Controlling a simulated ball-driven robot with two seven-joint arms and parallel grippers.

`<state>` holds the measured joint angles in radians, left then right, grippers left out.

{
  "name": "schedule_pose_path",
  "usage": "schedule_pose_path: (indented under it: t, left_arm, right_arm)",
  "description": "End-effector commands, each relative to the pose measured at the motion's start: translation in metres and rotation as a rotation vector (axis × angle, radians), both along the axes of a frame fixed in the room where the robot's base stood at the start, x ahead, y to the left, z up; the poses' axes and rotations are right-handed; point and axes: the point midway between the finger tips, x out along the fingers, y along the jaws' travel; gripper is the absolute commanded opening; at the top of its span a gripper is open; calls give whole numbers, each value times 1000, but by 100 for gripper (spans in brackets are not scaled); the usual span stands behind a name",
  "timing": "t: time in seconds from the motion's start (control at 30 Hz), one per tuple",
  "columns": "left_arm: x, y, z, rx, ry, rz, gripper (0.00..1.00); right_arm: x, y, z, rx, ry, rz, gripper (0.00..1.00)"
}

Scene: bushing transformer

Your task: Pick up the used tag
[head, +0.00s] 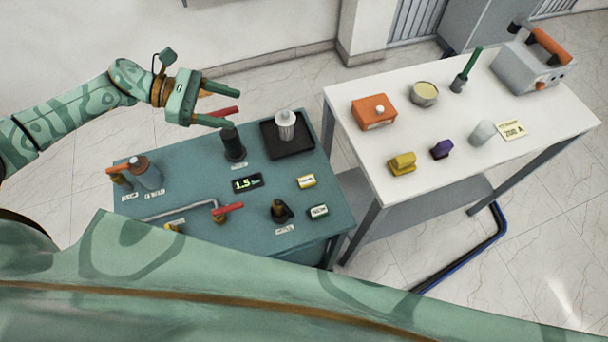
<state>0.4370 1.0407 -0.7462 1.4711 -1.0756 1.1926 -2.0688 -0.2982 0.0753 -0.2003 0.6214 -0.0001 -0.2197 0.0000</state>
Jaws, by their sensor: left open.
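Two small tags lie on the green table (200,178): a white one with a yellow edge (306,181), and a white one with a dark green edge (318,211) in front of it. Their print is too small to read, so I cannot tell which is the used tag. My left gripper (236,107) is open above the table's back edge, up and left of both tags and well apart from them. A red bar (224,112) shows between its fingers; I cannot tell whether it touches them. My right gripper is not in view.
A black cylinder (233,146), a black tray (270,144) with a white ribbed part (285,124), a "1.5" display (248,183) and a red-handled valve (228,209) stand around the tags. A white table (450,120) at right holds an orange box (373,112) and a yellow card (512,130).

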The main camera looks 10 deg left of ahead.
Motion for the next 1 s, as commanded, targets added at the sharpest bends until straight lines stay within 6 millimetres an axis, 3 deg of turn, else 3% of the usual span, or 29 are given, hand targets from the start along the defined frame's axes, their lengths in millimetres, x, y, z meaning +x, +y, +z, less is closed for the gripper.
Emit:
schedule_pose_path:
  t: [0.27,0.47,0.67,0.8,1.0]
  left_arm:
    - [0,0,-38,0,5,0,64]
    - [0,0,-79,0,13,0,64]
    - [1,0,-136,0,28,1,64]
    - [1,0,-188,0,48,0,64]
    - [1,-1,-231,1,66,0,64]
  right_arm:
    - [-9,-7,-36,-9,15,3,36]
    - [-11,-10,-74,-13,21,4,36]
    - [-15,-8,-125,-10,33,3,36]
    - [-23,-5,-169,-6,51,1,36]
    - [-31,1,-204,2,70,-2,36]
